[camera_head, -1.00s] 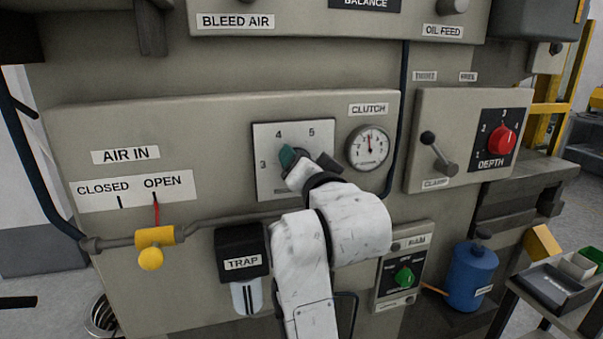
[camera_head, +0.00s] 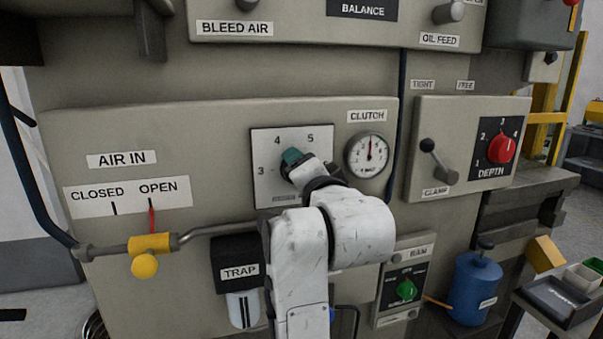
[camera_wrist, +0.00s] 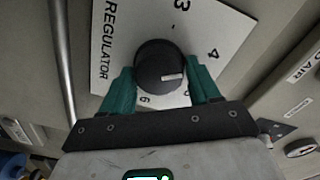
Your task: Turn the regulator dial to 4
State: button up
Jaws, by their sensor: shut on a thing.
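The regulator dial is a round black knob (camera_wrist: 157,66) on a white plate (camera_head: 262,188) marked with numbers. My gripper (camera_wrist: 163,78) has its two teal fingers on either side of the knob and is shut on it. In the wrist view the knob's white pointer line points right and slightly down, a little past the 4 (camera_wrist: 213,53), on the side away from the 3 (camera_wrist: 182,5). The right finger covers the scale just beyond the 4. In the head view my gripper (camera_head: 292,161) and wrist hide the knob, while 3, 4 and 5 stay readable.
A clutch gauge (camera_head: 368,155) sits close to the right of the plate. The yellow air valve (camera_head: 150,244) and its pipe lie at lower left, and the trap (camera_head: 239,260) below. The clamp lever (camera_head: 437,158) and red depth knob (camera_head: 501,149) are farther right.

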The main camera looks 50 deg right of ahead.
jog(key=o, duration=1)
jog(key=shift+b+v, duration=5.35)
jog(key=shift+b, duration=1.55)
